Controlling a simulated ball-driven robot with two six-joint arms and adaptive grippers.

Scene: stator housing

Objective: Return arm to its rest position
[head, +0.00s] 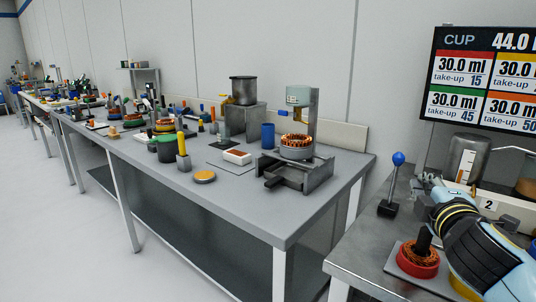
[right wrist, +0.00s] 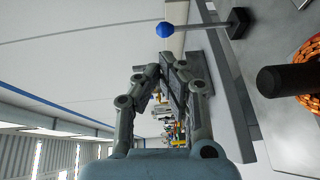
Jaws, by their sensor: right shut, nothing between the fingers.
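My right gripper (right wrist: 168,66) shows in the right wrist view with its two grey fingers closed together and nothing held. In the head view my right arm, light blue and black, comes in at the lower right above the near bench; its fingers are hard to make out there. A copper-wound stator on a red base (head: 417,266) sits under the arm, with a black post (head: 424,240) standing in it. The post also shows in the right wrist view (right wrist: 288,80), to the right of the fingers and apart from them. My left gripper is not in view.
A blue-knobbed lever (head: 398,159) stands on the near bench, close to my right arm. A screen (head: 485,75) hangs behind. The long grey table (head: 225,205) carries a press with another stator (head: 296,141), a blue cup (head: 268,136) and several parts. Floor at left is clear.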

